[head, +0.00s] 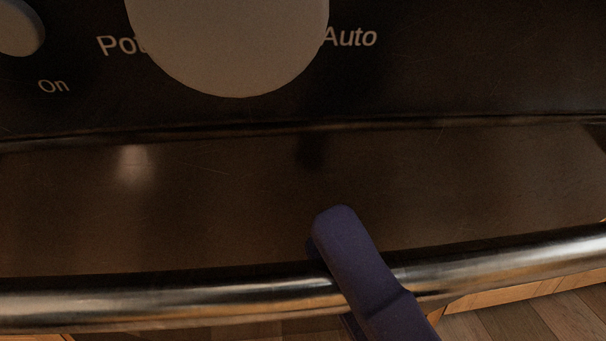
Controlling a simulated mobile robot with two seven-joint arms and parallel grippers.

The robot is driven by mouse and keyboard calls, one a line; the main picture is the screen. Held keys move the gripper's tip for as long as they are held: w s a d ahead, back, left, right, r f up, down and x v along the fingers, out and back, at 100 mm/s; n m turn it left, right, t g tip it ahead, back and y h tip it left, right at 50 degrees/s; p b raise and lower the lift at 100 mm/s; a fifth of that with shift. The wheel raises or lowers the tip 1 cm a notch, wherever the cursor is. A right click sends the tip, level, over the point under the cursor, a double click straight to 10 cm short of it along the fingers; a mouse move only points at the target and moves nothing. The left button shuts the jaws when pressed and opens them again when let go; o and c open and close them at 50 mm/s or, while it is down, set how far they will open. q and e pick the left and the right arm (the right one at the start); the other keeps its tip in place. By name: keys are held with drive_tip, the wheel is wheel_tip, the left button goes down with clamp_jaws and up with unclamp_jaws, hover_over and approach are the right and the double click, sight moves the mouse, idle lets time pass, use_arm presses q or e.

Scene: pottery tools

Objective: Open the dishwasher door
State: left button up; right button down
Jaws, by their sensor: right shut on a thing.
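The dishwasher fills the head view, with a dark door (200,220) below a black control panel (470,75). A shiny metal bar handle (200,301) runs across the lower part of the door. My right gripper (350,262) comes in from the lower right, and its purple finger lies over the bar right of the middle. It is shut on the handle; the other finger is mostly hidden behind the bar. A thin dark seam runs between panel and door. My left gripper is not in view.
A large round grey knob (230,40) sits at the top of the panel, with a smaller knob (18,27) at the far left. Wooden floor (530,318) shows below the handle at the lower right.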

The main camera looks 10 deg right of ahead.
drive_tip(key=c, duration=0.7)
unclamp_jaws()
drive_tip(key=shift+w+r, duration=0.1)
drive_tip(key=shift+w, duration=0.1)
drive_tip(key=shift+s, duration=0.1)
drive_tip(key=v, duration=1)
drive_tip(key=shift+c, duration=0.3)
